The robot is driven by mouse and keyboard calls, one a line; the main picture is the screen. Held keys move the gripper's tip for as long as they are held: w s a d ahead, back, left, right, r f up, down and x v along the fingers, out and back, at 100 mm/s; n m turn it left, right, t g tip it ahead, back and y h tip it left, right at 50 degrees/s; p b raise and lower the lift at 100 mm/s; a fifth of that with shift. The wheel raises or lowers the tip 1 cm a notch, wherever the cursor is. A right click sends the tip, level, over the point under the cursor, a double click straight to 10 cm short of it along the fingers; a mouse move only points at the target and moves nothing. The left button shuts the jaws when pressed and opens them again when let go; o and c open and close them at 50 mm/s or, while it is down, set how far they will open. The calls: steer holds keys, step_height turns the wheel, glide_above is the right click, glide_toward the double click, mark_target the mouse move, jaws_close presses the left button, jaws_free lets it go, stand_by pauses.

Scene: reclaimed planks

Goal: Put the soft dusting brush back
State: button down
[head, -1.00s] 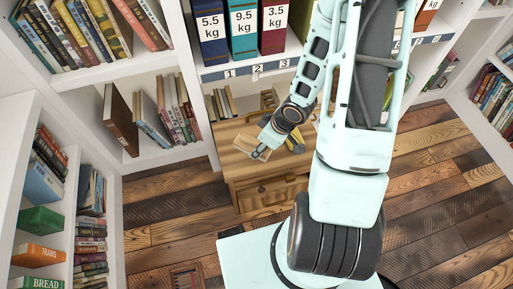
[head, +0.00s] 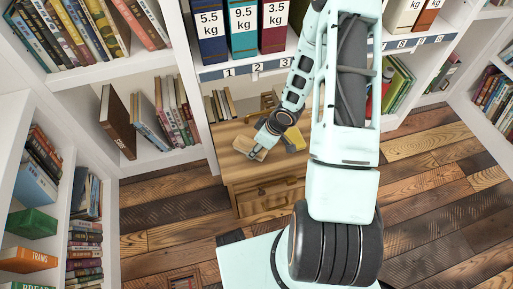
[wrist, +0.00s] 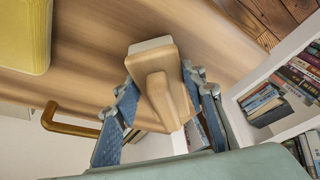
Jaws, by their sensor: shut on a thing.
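The brush (wrist: 160,80), as far as I can tell, is a light wooden block with a raised wooden grip and a paler strip at its far end. My gripper (wrist: 162,100) is shut on it, with a blue-grey finger on each side. In the head view my gripper (head: 262,146) is low over the wooden desk (head: 238,172), near its left side, with the pale brush (head: 248,150) at its tip. I cannot tell whether the brush touches the desktop. Its underside is hidden.
A yellow block (head: 294,138) lies on the desk right of my gripper; it also shows in the wrist view (wrist: 24,35). A brown bar handle (wrist: 68,122) is at lower left there. Books (head: 219,104) and a shelf with numbered labels (head: 257,68) stand behind the desk.

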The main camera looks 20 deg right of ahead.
steer(key=shift+f, duration=0.15)
steer(key=c, duration=1.2)
jaws_free()
steer(key=p+v, duration=0.7)
steer(key=v, duration=0.5)
steer(key=shift+r, duration=0.2)
